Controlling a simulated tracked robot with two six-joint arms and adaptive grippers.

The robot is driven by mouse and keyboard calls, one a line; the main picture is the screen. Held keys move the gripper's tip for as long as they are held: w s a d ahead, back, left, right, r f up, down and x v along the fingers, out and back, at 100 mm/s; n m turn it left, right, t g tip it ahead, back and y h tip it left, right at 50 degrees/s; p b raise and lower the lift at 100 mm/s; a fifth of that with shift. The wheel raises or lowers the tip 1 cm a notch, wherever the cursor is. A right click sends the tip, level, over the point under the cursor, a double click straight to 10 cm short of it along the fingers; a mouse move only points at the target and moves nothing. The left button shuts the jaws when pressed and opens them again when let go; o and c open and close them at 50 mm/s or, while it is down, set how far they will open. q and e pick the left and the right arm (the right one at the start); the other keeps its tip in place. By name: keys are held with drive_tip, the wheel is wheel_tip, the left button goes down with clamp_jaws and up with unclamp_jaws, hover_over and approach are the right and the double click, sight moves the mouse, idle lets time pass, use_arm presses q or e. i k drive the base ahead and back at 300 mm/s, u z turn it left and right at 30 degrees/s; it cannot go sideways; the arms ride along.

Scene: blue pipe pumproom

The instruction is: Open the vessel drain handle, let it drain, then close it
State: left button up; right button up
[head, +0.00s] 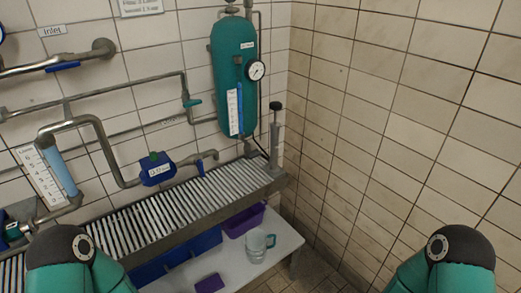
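The teal vessel (235,75) hangs upright on the tiled wall at the top centre. It has a round white gauge (256,70) at its right and a white scale with a blue level strip (239,108) low on its front. Below it is a small grey fitting (250,149), too small to tell whether it bears the drain handle or how that is set. A teal lever (193,102) sits on the pipe left of the vessel. Neither of my grippers is in view; only my teal arm links show at the bottom left and bottom right.
A slatted grate (165,207) runs below the pipes. A hand pump (275,130) with a black knob stands at its right end. Below, a white bench (283,242) bears a clear jug (257,245) and a purple bin (244,220). A blue meter (157,169) is left.

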sight(253, 154)
drive_tip(key=z, duration=0.1)
drive_tip(key=i, duration=0.15)
drive_tip(key=u, duration=0.2)
drive_tip(key=k, duration=1.25)
drive_tip(key=z, duration=0.5)
drive_tip(key=i, duration=0.9)
drive_tip(key=z, duration=0.6)
drive_tip(key=i, duration=1.15)
drive_tip(key=u, duration=0.6)
